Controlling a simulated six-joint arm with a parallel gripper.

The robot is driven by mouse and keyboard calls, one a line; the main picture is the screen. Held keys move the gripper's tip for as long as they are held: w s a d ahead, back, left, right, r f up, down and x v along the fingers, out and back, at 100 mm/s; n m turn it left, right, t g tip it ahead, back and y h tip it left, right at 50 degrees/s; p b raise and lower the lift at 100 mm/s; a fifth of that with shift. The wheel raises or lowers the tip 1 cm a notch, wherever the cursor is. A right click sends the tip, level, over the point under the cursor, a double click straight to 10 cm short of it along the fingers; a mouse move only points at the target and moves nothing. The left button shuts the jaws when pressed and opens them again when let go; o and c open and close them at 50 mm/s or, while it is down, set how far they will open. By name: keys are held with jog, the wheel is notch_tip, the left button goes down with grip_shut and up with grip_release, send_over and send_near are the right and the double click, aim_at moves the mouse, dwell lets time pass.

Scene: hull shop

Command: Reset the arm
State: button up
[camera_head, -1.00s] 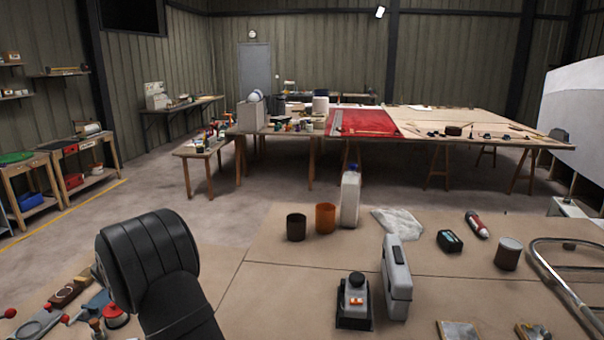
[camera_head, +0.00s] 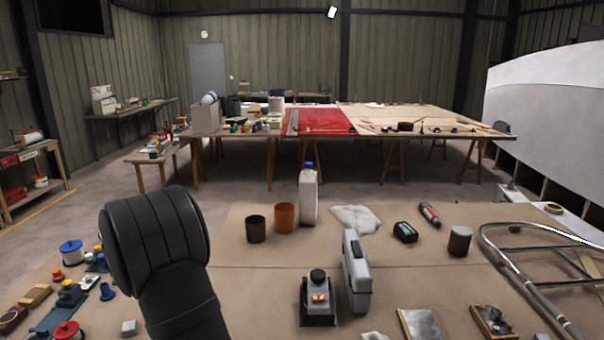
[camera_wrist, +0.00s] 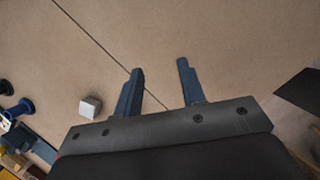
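My arm shows as a dark, rounded link at the lower left of the head view; the gripper itself is hidden there. In the wrist view my gripper (camera_wrist: 159,78) has two blue-grey fingers set apart, with nothing between them. Beyond the fingers is the bare tan top of the workbench (camera_wrist: 190,30). A small pale grey block (camera_wrist: 90,107) lies on the bench to the left of the fingers, apart from them.
Left of my arm lie a blue spool (camera_head: 72,251), a red-based piece (camera_head: 68,331) and several small parts. To the right stand a grey case (camera_head: 356,272), a white bottle (camera_head: 308,197), an orange cup (camera_head: 285,218) and a curved metal rail (camera_head: 520,262). The bench middle is mostly clear.

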jog(key=d+m+g+h, duration=0.1)
jog(key=d+m, duration=0.3)
jog(key=d, duration=0.5)
jog(key=shift+s+a+f, duration=0.2)
jog(key=shift+a+f, duration=0.45)
jog(key=shift+a, duration=0.3)
jog(key=shift+s+a+f, duration=0.15)
jog(key=shift+a+f, duration=0.45)
jog(key=shift+a, duration=0.3)
jog(key=d+r, duration=0.3)
jog(key=a+n+t+y, duration=0.1)
jog(key=a+n, duration=0.5)
jog(key=a, duration=0.8)
jog(key=shift+a+f+y, duration=0.25)
jog(key=shift+y, duration=0.15)
